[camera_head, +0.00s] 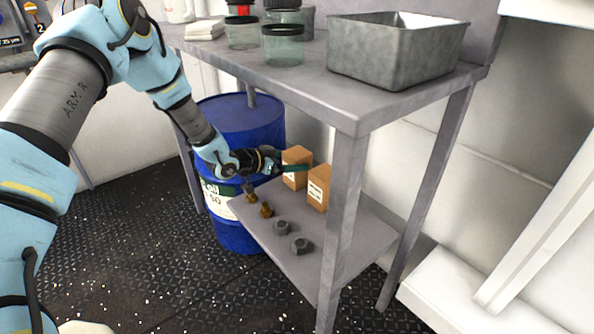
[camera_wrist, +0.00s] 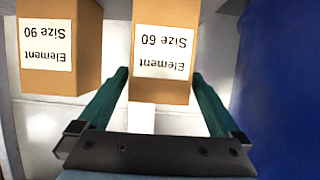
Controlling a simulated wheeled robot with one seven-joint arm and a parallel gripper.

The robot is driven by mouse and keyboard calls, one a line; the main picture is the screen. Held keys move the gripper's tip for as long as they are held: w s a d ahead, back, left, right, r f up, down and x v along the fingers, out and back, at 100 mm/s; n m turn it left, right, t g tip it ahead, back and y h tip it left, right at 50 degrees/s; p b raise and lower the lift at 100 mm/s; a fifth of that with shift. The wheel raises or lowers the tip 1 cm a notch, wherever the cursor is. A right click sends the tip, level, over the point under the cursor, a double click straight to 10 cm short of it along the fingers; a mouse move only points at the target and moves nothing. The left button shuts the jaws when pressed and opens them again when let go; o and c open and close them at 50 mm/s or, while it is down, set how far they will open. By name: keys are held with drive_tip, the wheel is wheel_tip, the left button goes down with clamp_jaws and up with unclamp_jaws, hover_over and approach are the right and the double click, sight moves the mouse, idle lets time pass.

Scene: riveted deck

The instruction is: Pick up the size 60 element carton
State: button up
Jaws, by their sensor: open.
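The size 60 element carton (camera_wrist: 163,88) is a brown box with a white label, upside down in the wrist view. In the head view it is the left carton (camera_head: 291,181) on the lower shelf, partly covered by a green finger. My gripper (camera_wrist: 160,77) is open, with one green finger on each side of the carton's near face. The fingertips reach about its near face; I cannot tell whether they touch it. My gripper also shows in the head view (camera_head: 299,168). The similar size 90 carton (camera_wrist: 60,45) stands beside it, also at the right in the head view (camera_head: 318,188).
Brass fittings (camera_head: 265,210) and grey nuts (camera_head: 300,245) lie along the lower shelf (camera_head: 262,240). A blue drum (camera_head: 240,115) stands close by at the left. The bench top (camera_head: 300,85), holding jars (camera_head: 283,45) and a metal tray (camera_head: 395,55), is above; its front leg (camera_head: 343,220) stands at the right.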

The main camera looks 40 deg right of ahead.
drive_tip(key=shift+x, duration=1.25)
drive_tip(key=c, duration=1.3)
drive_tip(key=shift+c, duration=0.3)
drive_tip(key=shift+r, duration=0.15)
